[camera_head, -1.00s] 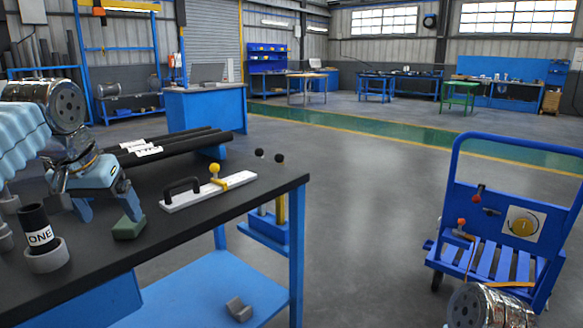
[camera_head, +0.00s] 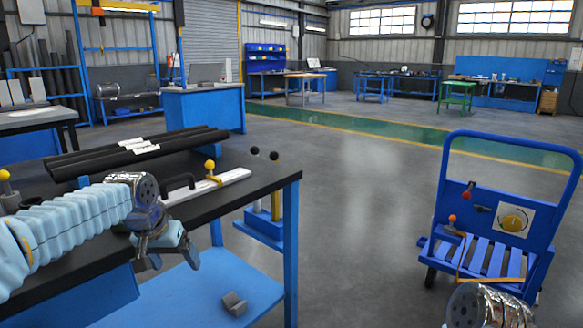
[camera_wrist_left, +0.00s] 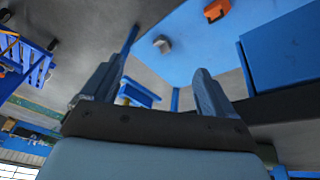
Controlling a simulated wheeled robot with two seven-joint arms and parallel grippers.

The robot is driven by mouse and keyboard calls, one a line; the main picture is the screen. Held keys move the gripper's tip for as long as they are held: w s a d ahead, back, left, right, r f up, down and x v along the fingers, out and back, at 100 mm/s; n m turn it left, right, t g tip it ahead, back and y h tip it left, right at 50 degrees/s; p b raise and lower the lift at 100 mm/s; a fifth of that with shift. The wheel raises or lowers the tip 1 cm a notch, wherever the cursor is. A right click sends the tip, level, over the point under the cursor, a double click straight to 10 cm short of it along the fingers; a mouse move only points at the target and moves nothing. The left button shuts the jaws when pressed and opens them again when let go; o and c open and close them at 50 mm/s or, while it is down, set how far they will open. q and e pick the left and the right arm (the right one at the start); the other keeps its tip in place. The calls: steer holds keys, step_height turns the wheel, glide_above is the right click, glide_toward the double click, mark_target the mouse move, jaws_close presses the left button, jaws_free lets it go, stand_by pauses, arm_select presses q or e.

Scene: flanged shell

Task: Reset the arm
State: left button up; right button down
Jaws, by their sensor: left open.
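My left arm (camera_head: 70,228) comes in from the left, low over the near part of the black workbench. My left gripper (camera_head: 170,262) is open and empty past the bench's front edge, above the blue lower shelf (camera_head: 215,300). Its fingers point down. In the left wrist view its two fingers (camera_wrist_left: 160,68) are spread apart with nothing between them. My right gripper is out of view; only a shiny metal part of my right arm (camera_head: 485,306) shows at the bottom right.
A white plate with a black handle and yellow knob (camera_head: 210,185) lies on the bench behind the gripper. Black tubes (camera_head: 140,150) lie at the back. A grey block (camera_head: 234,303) sits on the lower shelf.

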arm_select(q)
steer(key=s+d+f+g+h, duration=0.1)
steer(key=d+f, duration=0.2)
steer(key=f, duration=0.6)
steer(key=s+d+f+h, duration=0.1)
steer(key=d+f, duration=0.2)
steer(key=f, duration=0.6)
steer(key=s+d+f+g+h, duration=0.15)
steer(key=d+f, duration=0.25)
steer(key=f, duration=0.4)
steer(key=s+d+f+n, duration=0.1)
steer(key=s+d+f, duration=0.1)
steer(key=s+f, duration=0.6)
steer(key=s+d+f+n, duration=0.1)
steer(key=s+d+f, duration=0.2)
steer(key=s+f, duration=0.6)
steer(key=s, duration=0.3)
steer(key=shift+f, duration=0.2)
steer(key=shift+s+g, duration=0.1)
steer(key=shift+g, duration=0.15)
